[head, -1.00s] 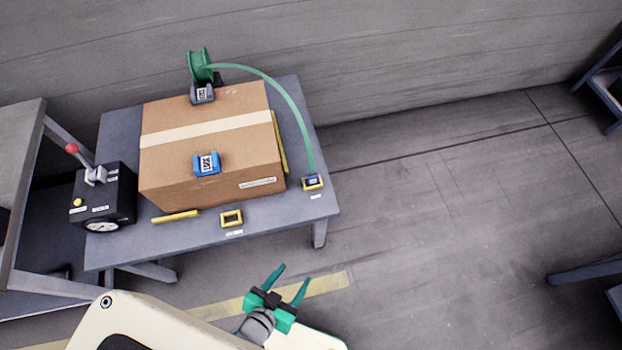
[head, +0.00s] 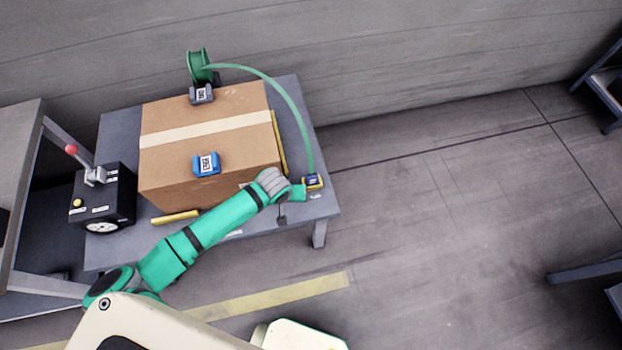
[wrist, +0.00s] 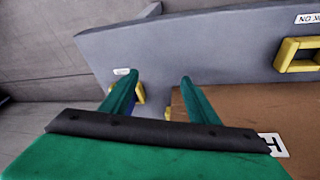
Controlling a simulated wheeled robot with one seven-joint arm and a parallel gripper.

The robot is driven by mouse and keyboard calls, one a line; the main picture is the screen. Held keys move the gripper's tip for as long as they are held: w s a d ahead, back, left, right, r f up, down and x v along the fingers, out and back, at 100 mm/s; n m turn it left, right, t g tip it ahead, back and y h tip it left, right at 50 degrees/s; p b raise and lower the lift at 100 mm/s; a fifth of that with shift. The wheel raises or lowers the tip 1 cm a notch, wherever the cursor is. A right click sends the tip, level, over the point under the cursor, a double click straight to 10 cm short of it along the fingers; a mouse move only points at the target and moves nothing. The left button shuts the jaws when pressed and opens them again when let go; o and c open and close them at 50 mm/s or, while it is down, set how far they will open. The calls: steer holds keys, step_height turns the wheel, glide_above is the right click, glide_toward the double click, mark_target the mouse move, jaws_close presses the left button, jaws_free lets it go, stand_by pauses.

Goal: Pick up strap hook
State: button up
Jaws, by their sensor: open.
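The strap hook (head: 313,180) is a small blue piece at the lower end of the green strap (head: 296,108). It sits at a small yellow holder near the table's front right corner. My gripper (head: 299,192) is just left of it in the head view, and its fingertips are hard to make out there. In the wrist view my gripper (wrist: 160,76) is open, with nothing held between its two green fingers. The yellow holder (wrist: 140,92) and a bit of blue show beside and behind the left finger, which hides most of the hook.
A cardboard box (head: 205,135) fills the middle of the grey table (head: 300,212). An empty yellow frame (wrist: 290,55) lies on the table. A black lever box (head: 104,198) stands left. A green strap reel (head: 198,65) is behind the box.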

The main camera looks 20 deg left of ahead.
mark_target(312, 174)
steer(key=shift+n+g, duration=0.7)
steer(key=shift+g, duration=0.1)
steer(key=w+d, duration=0.1)
steer(key=w+d+r, duration=0.1)
steer(key=w+d, duration=0.1)
steer(key=w+d+r, duration=0.1)
steer(key=w, duration=0.1)
steer(key=shift+w+d+r, duration=0.1)
steer(key=shift+d+r, duration=0.15)
steer(key=shift+d, duration=0.05)
steer(key=w+d+r+n+g+h, duration=0.1)
steer(key=w+d+r+g, duration=0.15)
steer(key=d, duration=0.35)
steer(key=shift+n+t+y, duration=0.35)
steer(key=shift+n+y, duration=0.15)
steer(key=w+a+r, duration=0.1)
steer(key=a+r, duration=0.3)
steer(key=w+a+r, duration=0.1)
steer(key=shift+w+a+r, duration=0.3)
steer(key=shift+a+r, duration=0.1)
steer(key=shift+a, duration=0.15)
step_height(312, 174, down, 5)
steer(key=shift+f, duration=0.1)
steer(key=shift+s+a+f, duration=0.1)
steer(key=shift+s+f, duration=0.05)
steer(key=shift+f, duration=1.15)
steer(key=shift+s+a+f, duration=0.1)
steer(key=shift+f, duration=1.2)
steer(key=shift+c, duration=0.6)
steer(key=c, duration=1.2)
